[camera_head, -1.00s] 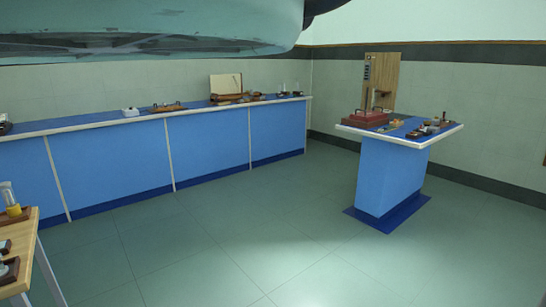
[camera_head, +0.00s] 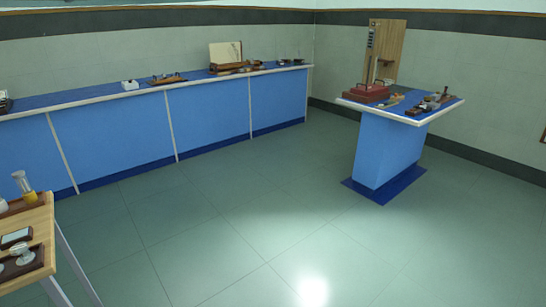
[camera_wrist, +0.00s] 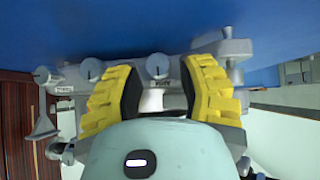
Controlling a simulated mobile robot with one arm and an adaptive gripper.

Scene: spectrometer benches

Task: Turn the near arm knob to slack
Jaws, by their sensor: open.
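In the wrist view a grey metal apparatus (camera_wrist: 73,76) carries several round grey knobs. One knob (camera_wrist: 158,66) with a dark pointer line shows between the tips of my gripper (camera_wrist: 159,75), with a small label under it that I cannot read surely. My gripper's yellow ribbed fingers are apart on either side of it; contact is not clear. A second knob (camera_wrist: 92,69) is just left of the left finger. A third, smaller knob (camera_wrist: 41,75) is further left. I cannot tell which is the near arm knob. My gripper is not in the head view.
The blue surface (camera_wrist: 150,22) fills the top of the wrist view. In the head view a long blue bench (camera_head: 110,140), a blue pedestal table (camera_head: 385,150) with apparatus and a wooden table (camera_head: 30,225) surround open floor (camera_head: 230,225).

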